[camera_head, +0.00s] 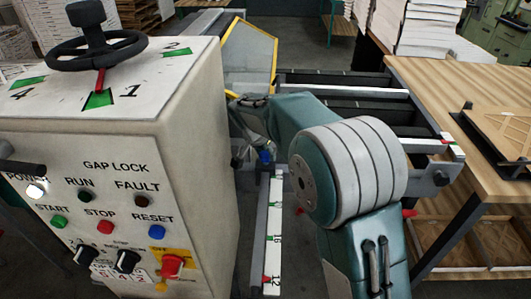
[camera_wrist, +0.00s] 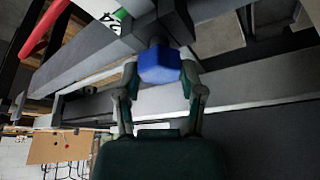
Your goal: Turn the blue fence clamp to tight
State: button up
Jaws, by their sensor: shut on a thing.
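The blue fence clamp (camera_wrist: 160,66) shows in the wrist view as a blue knob under a grey block. My gripper (camera_wrist: 160,82) has one finger on each side of the knob and is shut on it. In the head view a small part of the blue clamp (camera_head: 264,157) shows beside my teal arm, at the far end of a white scale with numbers. My gripper is partly hidden there behind my arm. I cannot read whether the clamp is loose or tight.
A machine cabinet (camera_head: 190,130) with buttons and a black handwheel (camera_head: 97,42) stands close on the left. The numbered scale (camera_head: 273,230) runs along a rail. A wooden table (camera_head: 460,90) stands on the right. A red handle (camera_wrist: 45,28) is at the wrist view's upper left.

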jog(key=shift+s+a+f, duration=0.1)
jog(key=shift+s+f, duration=0.05)
jog(key=shift+f, duration=0.05)
jog(key=o, duration=1.1)
jog(key=shift+c, duration=0.2)
jog(key=shift+o, duration=0.5)
jog(key=shift+a+r, duration=0.1)
jog(key=shift+a, duration=0.05)
